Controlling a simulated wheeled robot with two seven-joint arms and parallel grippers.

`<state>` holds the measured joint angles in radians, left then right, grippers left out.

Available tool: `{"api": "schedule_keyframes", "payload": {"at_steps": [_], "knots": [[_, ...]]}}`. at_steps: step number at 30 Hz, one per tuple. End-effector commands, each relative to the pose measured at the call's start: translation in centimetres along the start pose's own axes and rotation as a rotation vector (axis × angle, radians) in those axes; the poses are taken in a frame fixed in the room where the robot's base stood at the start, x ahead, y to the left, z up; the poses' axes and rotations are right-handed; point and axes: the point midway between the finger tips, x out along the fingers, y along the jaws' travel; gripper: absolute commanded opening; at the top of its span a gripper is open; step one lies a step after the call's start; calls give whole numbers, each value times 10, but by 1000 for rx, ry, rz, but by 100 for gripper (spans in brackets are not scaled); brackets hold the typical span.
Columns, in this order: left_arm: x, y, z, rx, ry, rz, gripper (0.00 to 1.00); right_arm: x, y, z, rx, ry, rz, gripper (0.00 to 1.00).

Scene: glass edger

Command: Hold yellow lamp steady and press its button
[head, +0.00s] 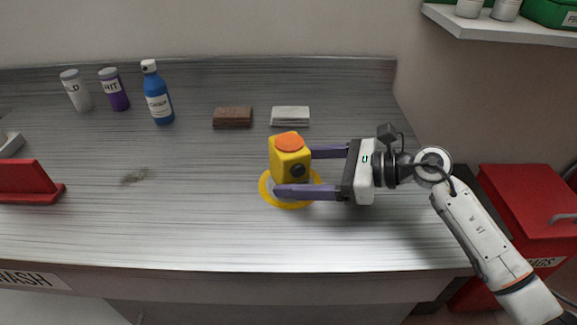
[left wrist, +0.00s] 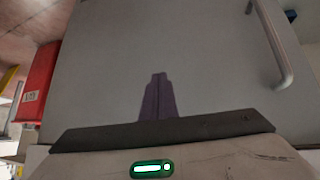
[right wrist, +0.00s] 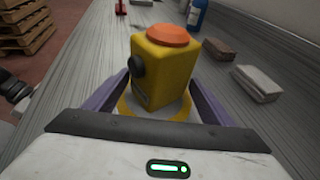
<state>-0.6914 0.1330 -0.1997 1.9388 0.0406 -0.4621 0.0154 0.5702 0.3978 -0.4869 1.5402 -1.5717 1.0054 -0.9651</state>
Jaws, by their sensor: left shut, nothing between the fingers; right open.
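The yellow lamp (head: 288,165) stands upright on a yellow ring marking (head: 268,197) on the grey worktop. It has an orange button (head: 289,142) on top and a dark round knob on its side. My right gripper (head: 292,172) is open, with its purple fingers reaching in from the right on either side of the lamp. In the right wrist view the lamp (right wrist: 160,75) stands between the spread fingers; contact cannot be made out. My left gripper (left wrist: 160,80) is shut and empty in the left wrist view, in front of a grey panel. It is outside the head view.
A brown block (head: 232,118) and a pale block (head: 290,116) lie behind the lamp. A blue bottle (head: 157,95), a purple bottle (head: 114,90) and a white bottle (head: 76,90) stand at the back left. A red holder (head: 28,181) is at the left.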

Motion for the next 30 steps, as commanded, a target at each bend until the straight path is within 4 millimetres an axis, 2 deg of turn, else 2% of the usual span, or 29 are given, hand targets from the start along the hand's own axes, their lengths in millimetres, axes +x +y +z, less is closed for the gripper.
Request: {"api": "schedule_keyframes", "payload": {"at_steps": [4, 13, 14, 16, 17, 30], "knots": [[2, 2, -5, 3, 10, 5, 0, 8, 0, 0, -1, -1, 1, 77], [3, 2, -8, 4, 14, 5, 0, 9, 0, 1, 0, -1, 0, 77], [3, 2, -8, 4, 14, 5, 0, 9, 0, 1, 0, -1, 0, 75], [3, 2, -8, 4, 14, 4, 0, 9, 0, 1, 0, -1, 1, 63], [3, 2, -8, 4, 14, 4, 0, 9, 0, 1, 0, -1, 1, 61], [3, 1, -5, 2, 10, 1, 0, 9, 0, 1, 0, -1, 0, 61]]}}
